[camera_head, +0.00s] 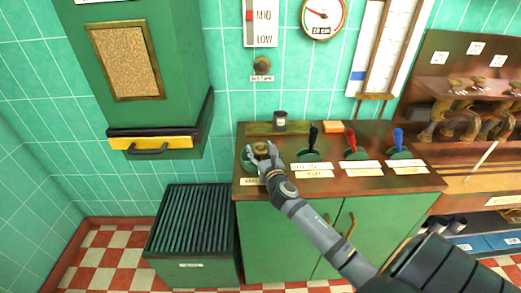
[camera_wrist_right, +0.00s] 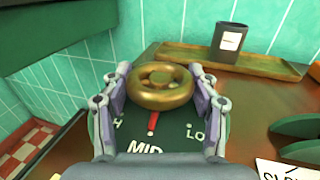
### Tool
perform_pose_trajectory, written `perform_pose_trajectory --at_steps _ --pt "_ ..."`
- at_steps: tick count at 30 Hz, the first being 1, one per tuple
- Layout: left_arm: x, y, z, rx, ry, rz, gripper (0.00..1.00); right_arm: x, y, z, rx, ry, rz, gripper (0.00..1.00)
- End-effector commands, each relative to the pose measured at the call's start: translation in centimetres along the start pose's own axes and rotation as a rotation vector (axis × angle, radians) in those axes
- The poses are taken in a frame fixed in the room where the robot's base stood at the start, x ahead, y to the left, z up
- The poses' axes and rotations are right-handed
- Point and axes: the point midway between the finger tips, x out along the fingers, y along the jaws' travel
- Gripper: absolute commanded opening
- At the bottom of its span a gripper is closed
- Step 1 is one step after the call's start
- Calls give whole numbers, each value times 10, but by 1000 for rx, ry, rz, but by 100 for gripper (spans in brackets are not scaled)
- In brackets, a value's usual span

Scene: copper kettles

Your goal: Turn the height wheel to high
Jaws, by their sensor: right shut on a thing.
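The height wheel is a brass ring (camera_wrist_right: 161,97) on a green dial (camera_wrist_right: 176,133). The dial reads MID at the front, a partly hidden label ending in H on the left, and LO on the right. Its red pointer (camera_wrist_right: 153,122) points at MID. My right gripper (camera_wrist_right: 160,80) is shut on the wheel, one finger on each side of the rim. In the head view the wheel (camera_head: 261,147) is at the counter's left end, partly hidden by my right gripper (camera_head: 262,154). My left gripper is not in view.
Black, red and blue levers (camera_head: 352,143) stand to the right on the wooden counter (camera_head: 425,182). A dark cup (camera_head: 280,120) and an orange block (camera_head: 333,127) are behind. A wall scale (camera_head: 262,27) shows MID and LOW, with a red marker by MID. A green cabinet hangs at left.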

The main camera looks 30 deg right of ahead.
Motion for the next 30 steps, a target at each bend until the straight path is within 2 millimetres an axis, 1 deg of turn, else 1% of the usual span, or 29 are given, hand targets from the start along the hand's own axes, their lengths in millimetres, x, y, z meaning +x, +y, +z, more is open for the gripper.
perform_pose_trajectory --at_steps 8,24,30 --pt "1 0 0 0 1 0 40 0 1 0 7 1 -110 28" --pt "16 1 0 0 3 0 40 0 0 -2 4 2 -574 28" --pt "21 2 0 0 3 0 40 0 0 -1 3 1 -715 28"
